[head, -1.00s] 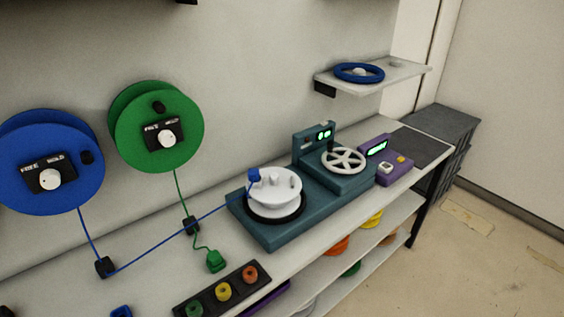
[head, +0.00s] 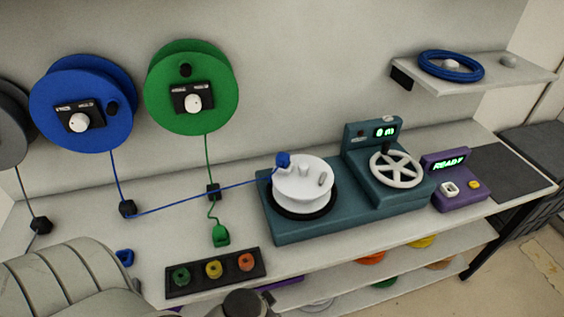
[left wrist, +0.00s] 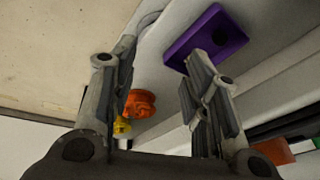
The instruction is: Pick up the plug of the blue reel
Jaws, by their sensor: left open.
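The blue reel (head: 82,105) hangs on the wall at the left of the head view. Its blue cable runs down to a black guide (head: 128,208), then right across the bench to a white drum (head: 303,187) on a teal machine (head: 300,231). The blue plug (head: 283,160) sits at the drum's upper left edge. My left gripper (left wrist: 160,65) is open and empty in the left wrist view, facing a purple plate and shelf items. My arm enters the head view at bottom left, well below the plug; its fingers are not clear there. My right gripper is not in view.
A green reel (head: 192,90) hangs beside the blue one, its green plug (head: 221,235) by the bench. A black tray (head: 216,272) of coloured pieces lies in front. A white handwheel (head: 396,169) and purple box (head: 459,192) stand right. A wall shelf (head: 515,79) is above.

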